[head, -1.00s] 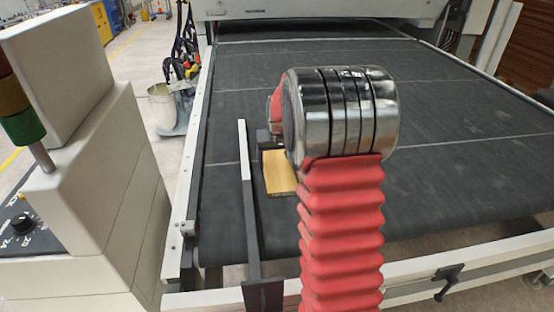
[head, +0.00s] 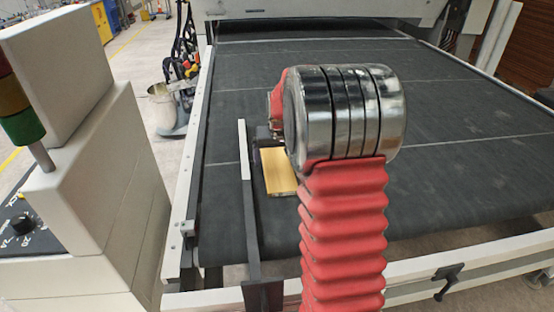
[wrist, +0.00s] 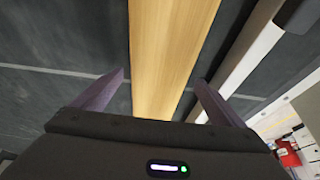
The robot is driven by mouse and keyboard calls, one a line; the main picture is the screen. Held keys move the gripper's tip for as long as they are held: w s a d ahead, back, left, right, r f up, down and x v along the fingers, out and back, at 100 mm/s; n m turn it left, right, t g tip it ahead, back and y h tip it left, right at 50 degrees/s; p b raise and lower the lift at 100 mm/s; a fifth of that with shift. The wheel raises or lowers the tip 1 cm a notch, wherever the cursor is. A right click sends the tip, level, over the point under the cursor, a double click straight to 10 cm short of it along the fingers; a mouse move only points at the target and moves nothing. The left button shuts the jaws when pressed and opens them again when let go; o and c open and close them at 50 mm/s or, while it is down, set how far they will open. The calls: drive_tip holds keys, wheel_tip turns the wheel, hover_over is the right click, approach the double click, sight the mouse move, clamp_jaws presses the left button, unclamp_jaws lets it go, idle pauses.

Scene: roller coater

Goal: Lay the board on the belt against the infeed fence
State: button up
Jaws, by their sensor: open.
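The board (head: 279,172) is a pale yellow wood piece lying flat on the dark belt (head: 420,150), just right of the infeed fence (head: 247,180). In the wrist view the board (wrist: 170,45) runs lengthwise between my fingers. The fence (wrist: 235,60) is the pale bar to its right, with a narrow dark strip showing between them. I cannot tell whether they touch lower down. My gripper (wrist: 160,90) is open, with a finger on each side of the board and space beside it. In the head view my arm hides most of the gripper and part of the board.
A white control cabinet (head: 90,170) with a signal lamp stands at the left. A metal bucket (head: 162,105) is on the floor beside the belt frame. The white front rail (head: 410,285) carries a dark clamp (head: 447,278). The belt to the right is clear.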

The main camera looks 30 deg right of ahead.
drive_tip(key=v, duration=1)
drive_tip(key=shift+r, duration=0.4)
drive_tip(key=shift+s, duration=0.1)
drive_tip(key=s+a+r+n, duration=0.1)
drive_tip(key=s+a+r, duration=0.1)
drive_tip(key=s+a, duration=0.5)
drive_tip(key=s+a+r+n, duration=0.2)
drive_tip(key=s+a+r, duration=0.15)
drive_tip(key=a, duration=0.65)
drive_tip(key=s+a+f+n+y, duration=0.1)
drive_tip(key=s+a+f, duration=0.1)
drive_tip(key=s+a, duration=0.3)
drive_tip(key=s+a+f+n+t+y, duration=0.1)
drive_tip(key=s+a, duration=0.3)
drive_tip(key=s, duration=0.6)
drive_tip(key=shift+a+f, duration=0.4)
drive_tip(key=shift+f, duration=0.15)
drive_tip(key=shift+c, duration=0.3)
